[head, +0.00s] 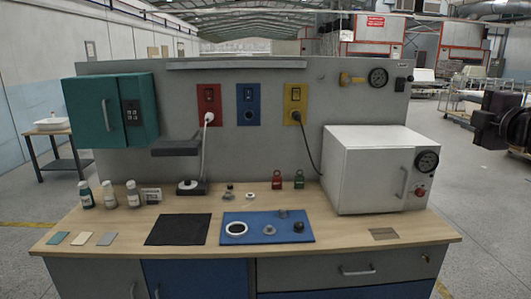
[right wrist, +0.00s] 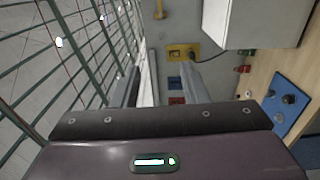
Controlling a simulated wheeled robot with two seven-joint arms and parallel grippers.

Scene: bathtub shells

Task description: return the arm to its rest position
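My right gripper (head: 503,122) shows dark at the right edge of the head view, raised beside the bench and clear of it. In the right wrist view my right gripper (right wrist: 163,80) has its two fingers apart, with nothing seen between them. My left gripper and left arm are not in the head view. The workbench (head: 330,233) stands in front of me, and no gripper touches anything on it.
A white oven-like box (head: 365,165) stands on the bench's right side, nearest my right arm. A teal cabinet (head: 85,112) hangs at the left. A blue mat (head: 270,238) holds small parts. A green wire fence (right wrist: 60,65) shows left in the right wrist view.

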